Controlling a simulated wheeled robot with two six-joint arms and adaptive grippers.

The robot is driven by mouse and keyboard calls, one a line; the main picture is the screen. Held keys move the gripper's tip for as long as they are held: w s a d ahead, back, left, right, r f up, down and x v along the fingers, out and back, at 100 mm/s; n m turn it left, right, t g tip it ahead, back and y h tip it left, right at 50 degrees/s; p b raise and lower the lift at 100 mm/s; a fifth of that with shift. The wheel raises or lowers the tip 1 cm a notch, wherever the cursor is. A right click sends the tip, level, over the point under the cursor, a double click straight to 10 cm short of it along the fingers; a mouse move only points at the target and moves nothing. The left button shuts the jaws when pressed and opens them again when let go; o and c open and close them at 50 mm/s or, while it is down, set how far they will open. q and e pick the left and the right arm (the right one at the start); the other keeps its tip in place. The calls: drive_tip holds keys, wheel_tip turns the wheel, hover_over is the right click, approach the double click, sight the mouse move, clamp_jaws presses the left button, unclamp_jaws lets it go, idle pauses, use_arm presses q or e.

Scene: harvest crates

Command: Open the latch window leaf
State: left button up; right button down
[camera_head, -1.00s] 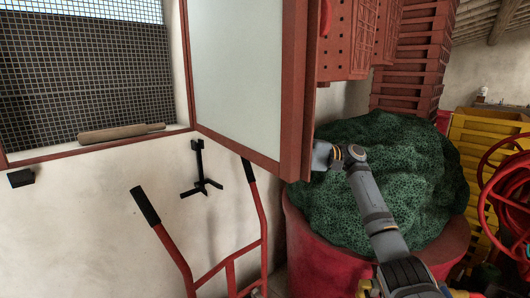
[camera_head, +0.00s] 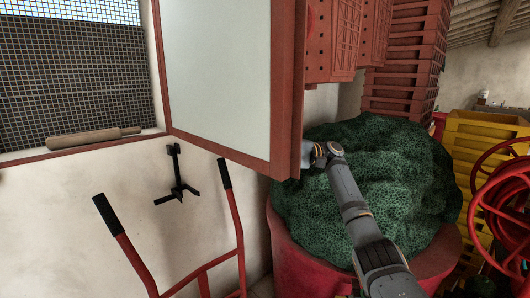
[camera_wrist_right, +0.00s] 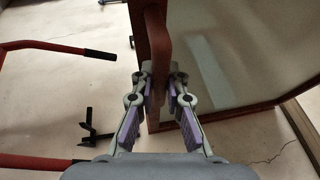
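The window leaf (camera_head: 220,75), a pale pane in a red-brown wooden frame, stands swung out from the window opening (camera_head: 75,75), hinged at the opening's right side. A dark mesh fills the opening. My right gripper (camera_head: 311,153) is at the leaf's free edge near its lower corner in the head view. In the right wrist view, its two fingers (camera_wrist_right: 162,82) lie close on either side of a curved red-brown handle (camera_wrist_right: 158,40) and look shut on it. The pane shows to the right of the handle there. My left gripper is in neither view.
A green net heap (camera_head: 385,185) in a red tub (camera_head: 300,245) is just under my right arm. Red crates (camera_head: 400,70) stack behind the leaf. A hand truck (camera_head: 220,260) stands below the window. A wooden rod (camera_head: 90,138) lies on the sill.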

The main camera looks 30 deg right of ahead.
drive_tip(key=c, duration=1.3)
unclamp_jaws()
drive_tip(key=shift+w+a, duration=0.1)
drive_tip(key=shift+w, duration=0.05)
drive_tip(key=shift+c, duration=0.2)
drive_tip(key=v, duration=0.7)
drive_tip(key=shift+d, duration=0.2)
drive_tip(key=shift+f, duration=0.1)
